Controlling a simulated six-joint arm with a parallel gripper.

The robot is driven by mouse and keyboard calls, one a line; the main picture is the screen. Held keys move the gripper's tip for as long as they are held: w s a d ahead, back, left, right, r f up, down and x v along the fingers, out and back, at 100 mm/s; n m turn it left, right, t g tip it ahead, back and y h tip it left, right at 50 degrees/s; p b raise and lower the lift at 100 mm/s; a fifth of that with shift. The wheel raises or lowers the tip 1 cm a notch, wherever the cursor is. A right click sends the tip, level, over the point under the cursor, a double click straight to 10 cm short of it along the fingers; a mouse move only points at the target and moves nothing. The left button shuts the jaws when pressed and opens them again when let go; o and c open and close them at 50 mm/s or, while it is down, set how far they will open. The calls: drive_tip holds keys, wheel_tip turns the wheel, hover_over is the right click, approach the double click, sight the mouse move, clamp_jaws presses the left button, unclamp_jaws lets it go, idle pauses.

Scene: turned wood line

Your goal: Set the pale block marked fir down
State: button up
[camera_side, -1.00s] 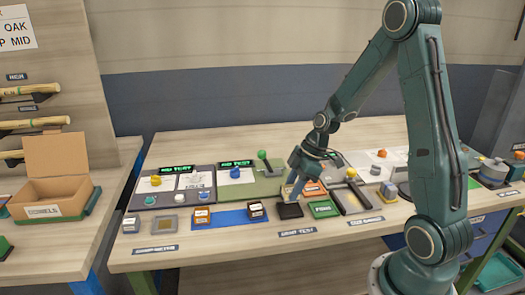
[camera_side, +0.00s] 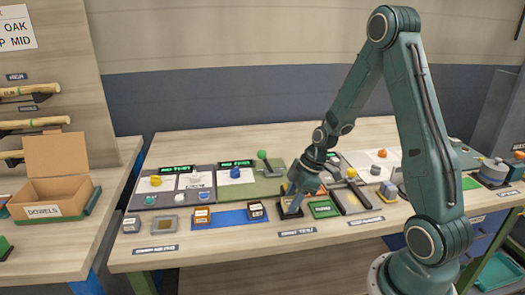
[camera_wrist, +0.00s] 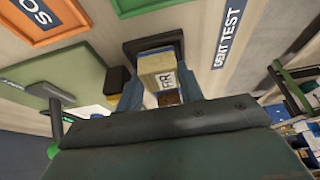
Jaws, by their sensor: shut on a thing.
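The pale block marked FIR (camera_wrist: 160,72) shows in the wrist view between the two blue fingers of my gripper (camera_wrist: 162,92). My gripper is shut on it. The black square pad (camera_wrist: 131,50) lies just beyond the block, beside the label DENT TEST (camera_wrist: 229,38). In the side view my gripper (camera_side: 291,207) points down at the same black pad (camera_side: 298,214) and covers part of it. The block is low over the pad; I cannot tell whether it touches.
A green tray (camera_side: 323,209) lies close to the right of the pad, with a black tool (camera_side: 358,195) beyond it. A blue mat (camera_side: 229,219) with two small blocks lies to the left. An orange tray (camera_wrist: 45,18) also shows in the wrist view.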

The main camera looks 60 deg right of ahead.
drive_tip(key=shift+f, duration=0.1)
drive_tip(key=o, duration=0.9)
drive_tip(key=shift+o, duration=0.2)
drive_tip(key=v, duration=1.2)
